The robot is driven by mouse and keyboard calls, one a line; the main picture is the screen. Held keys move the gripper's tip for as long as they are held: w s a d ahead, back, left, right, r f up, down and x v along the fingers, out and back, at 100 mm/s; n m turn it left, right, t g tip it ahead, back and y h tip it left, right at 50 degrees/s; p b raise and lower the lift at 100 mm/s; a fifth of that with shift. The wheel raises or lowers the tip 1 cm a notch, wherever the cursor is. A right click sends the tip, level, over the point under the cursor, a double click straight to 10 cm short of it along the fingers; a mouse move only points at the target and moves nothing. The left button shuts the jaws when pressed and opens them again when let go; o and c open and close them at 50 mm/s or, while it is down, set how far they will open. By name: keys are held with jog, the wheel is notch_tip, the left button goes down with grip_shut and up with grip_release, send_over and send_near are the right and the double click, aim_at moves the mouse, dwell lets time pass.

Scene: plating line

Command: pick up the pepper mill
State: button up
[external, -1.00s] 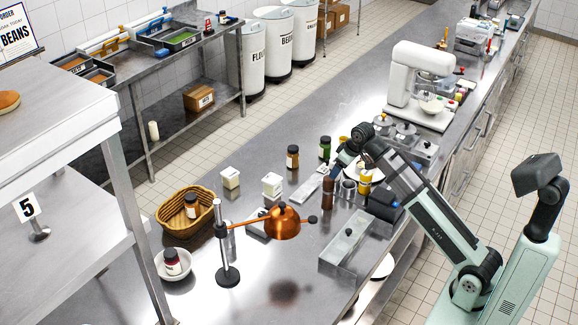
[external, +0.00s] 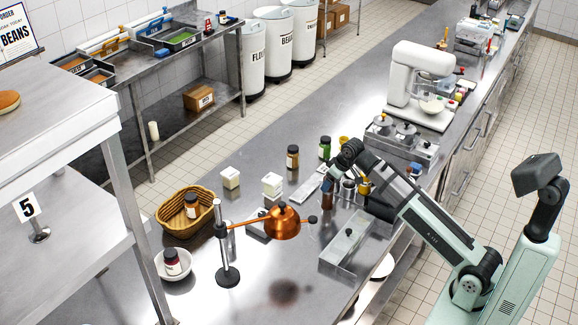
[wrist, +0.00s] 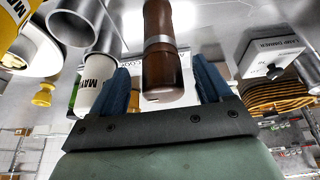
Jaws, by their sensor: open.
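The pepper mill (wrist: 165,62) is dark brown with a pale metal band. In the wrist view it shows at the top centre, in the gap between my gripper's two blue fingers (wrist: 163,84). The fingers are apart, one on each side of it, and I see no contact. In the external view the mill (external: 327,200) stands on the steel counter, its upper part hidden by my gripper (external: 327,180), which is right at it.
Metal cylinders (wrist: 75,20) and a white labelled container (wrist: 92,92) crowd the left finger in the wrist view. In the external view a copper pan (external: 282,222) on a stand, a steel tray (external: 346,243), spice jars (external: 292,157) and white tubs (external: 272,185) surround the mill.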

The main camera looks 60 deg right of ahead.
aim_at(328, 197)
jog(key=shift+x, duration=1.6)
jog(key=shift+a, duration=0.1)
jog(key=shift+c, duration=0.4)
grip_shut()
